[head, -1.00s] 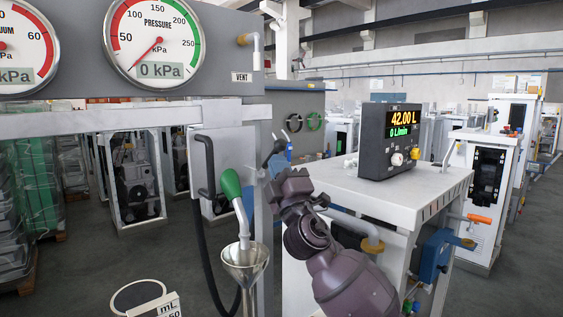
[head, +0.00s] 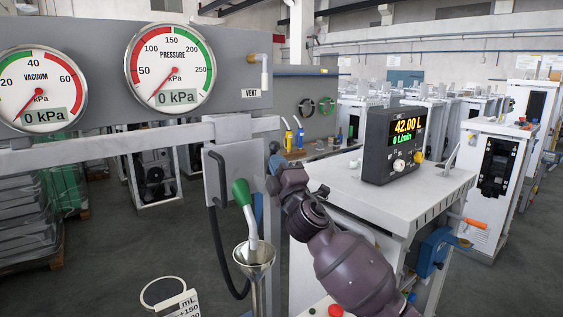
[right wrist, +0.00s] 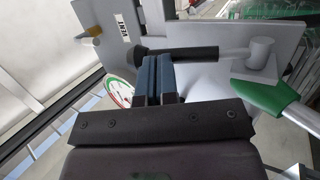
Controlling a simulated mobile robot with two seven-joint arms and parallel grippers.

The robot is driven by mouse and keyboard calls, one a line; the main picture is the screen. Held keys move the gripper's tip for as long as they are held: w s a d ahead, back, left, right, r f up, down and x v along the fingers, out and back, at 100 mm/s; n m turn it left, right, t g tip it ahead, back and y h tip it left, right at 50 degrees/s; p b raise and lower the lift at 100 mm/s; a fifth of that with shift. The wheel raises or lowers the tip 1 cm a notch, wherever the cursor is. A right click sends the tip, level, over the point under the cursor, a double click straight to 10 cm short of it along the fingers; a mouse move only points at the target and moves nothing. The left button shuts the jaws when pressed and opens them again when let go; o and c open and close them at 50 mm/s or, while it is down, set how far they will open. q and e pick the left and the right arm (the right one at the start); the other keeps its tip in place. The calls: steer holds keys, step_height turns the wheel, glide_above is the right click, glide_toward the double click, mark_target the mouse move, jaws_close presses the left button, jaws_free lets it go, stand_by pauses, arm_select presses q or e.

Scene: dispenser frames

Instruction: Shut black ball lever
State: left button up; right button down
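The black lever (right wrist: 202,54) shows in the right wrist view as a dark bar with a rounded black end, joined to a pale shaft and a white round fitting (right wrist: 262,52) on a grey panel. My right gripper (right wrist: 160,58) has its blue fingers side by side with only a thin gap, nothing seen between them. The fingertips overlap the lever near its rounded end; I cannot tell whether they touch. In the head view my right gripper (head: 273,160) is at the panel's right edge, and I cannot make out the lever behind it. My left gripper is not in view.
A green-handled tap (head: 241,192) hangs over a metal funnel (head: 253,255), close left of my right arm. A black hose handle (head: 218,180) is on the panel. A cabinet (head: 390,195) with a meter (head: 392,145) stands right. Both gauges (head: 168,67) read 0 kPa.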

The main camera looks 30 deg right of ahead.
mark_target(272, 152)
steer(key=shift+a+x, duration=0.15)
steer(key=shift+x, duration=0.55)
steer(key=shift+a+x, duration=0.1)
steer(key=shift+x, duration=0.65)
steer(key=shift+r, duration=0.45)
